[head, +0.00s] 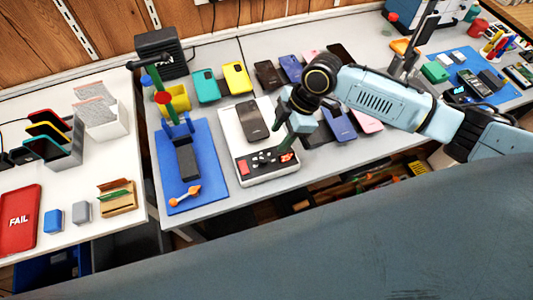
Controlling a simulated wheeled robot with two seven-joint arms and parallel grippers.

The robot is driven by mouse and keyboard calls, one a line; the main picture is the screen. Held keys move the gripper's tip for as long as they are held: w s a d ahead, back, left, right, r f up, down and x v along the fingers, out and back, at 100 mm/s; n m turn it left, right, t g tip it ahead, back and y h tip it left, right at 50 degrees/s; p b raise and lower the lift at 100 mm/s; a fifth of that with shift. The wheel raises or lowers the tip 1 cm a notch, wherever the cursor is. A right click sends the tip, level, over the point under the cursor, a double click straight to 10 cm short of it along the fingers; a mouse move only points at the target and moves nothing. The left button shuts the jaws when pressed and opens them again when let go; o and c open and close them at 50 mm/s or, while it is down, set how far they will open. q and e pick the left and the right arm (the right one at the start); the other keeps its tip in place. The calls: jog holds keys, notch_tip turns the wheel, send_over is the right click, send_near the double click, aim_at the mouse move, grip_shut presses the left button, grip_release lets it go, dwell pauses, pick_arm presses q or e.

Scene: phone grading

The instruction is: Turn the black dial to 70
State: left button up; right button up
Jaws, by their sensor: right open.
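A white test device (228,128) stands on the grey table in the middle of the head view, with a dark phone (254,120) lying on it. Its front strip carries a red patch at the left end, small black knobs (265,158), and a red-lit part (287,157) at the right end. The knobs are too small to tell which is the black dial or what it reads. My right gripper (289,142) is open and points down over the right end of the strip, hiding part of it. I cannot tell whether it touches anything. My left gripper is not in view.
A blue mat (207,180) with a black block and an orange tool lies left of the device. Teal (206,86) and yellow (237,78) phones lie behind it, with several more phones behind and right. A red FAIL tray (20,215) is far left.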

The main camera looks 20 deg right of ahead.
aim_at(264, 159)
jog(key=x, duration=1)
jog(key=shift+a+b, duration=0.1)
jog(key=shift+b, duration=0.3)
jog(key=c, duration=1)
